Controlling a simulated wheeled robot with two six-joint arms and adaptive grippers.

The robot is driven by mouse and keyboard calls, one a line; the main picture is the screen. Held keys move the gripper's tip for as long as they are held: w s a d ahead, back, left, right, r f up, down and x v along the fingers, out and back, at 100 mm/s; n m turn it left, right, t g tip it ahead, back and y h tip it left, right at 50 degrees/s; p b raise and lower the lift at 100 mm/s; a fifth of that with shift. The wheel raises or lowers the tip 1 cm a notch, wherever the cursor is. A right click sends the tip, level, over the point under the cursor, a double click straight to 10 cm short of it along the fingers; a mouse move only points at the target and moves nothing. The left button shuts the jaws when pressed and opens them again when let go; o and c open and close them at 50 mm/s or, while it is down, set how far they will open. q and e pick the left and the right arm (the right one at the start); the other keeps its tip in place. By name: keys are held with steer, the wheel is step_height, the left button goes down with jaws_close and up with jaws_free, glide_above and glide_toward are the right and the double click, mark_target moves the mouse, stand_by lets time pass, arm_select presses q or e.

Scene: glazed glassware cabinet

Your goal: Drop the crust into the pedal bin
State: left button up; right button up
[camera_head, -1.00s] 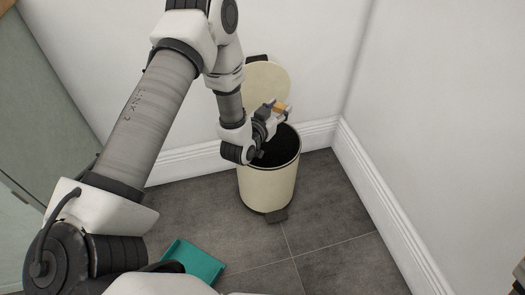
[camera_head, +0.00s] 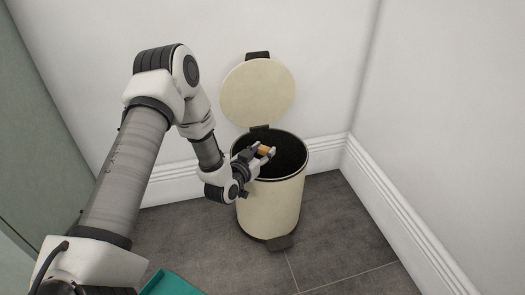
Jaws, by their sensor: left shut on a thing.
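The cream pedal bin (camera_head: 270,208) stands upright on the floor near the room corner. Its round lid (camera_head: 258,92) is raised against the back wall, and its dark inside shows. My left gripper (camera_head: 265,152) reaches in from the left and is over the bin's open mouth, near the left part of the rim. It is shut on the orange-brown crust (camera_head: 264,149), which shows between the fingers. How high the crust is above the rim is hard to tell. My right gripper is not in view.
A teal object (camera_head: 172,284), perhaps a tray or dustpan, lies on the grey tiled floor at the bottom. White walls with skirting (camera_head: 400,215) close in behind and to the right of the bin. A grey-green panel (camera_head: 40,130) stands at the left. Floor right of the bin is clear.

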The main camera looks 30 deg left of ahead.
arm_select(q)
steer(key=o, duration=0.8)
steer(key=shift+s, duration=0.1)
steer(key=s, duration=0.4)
steer(key=s+r, duration=0.1)
steer(key=s, duration=0.2)
steer(key=s+d, duration=0.1)
steer(key=s, duration=0.3)
steer(key=shift+s+r, duration=0.35)
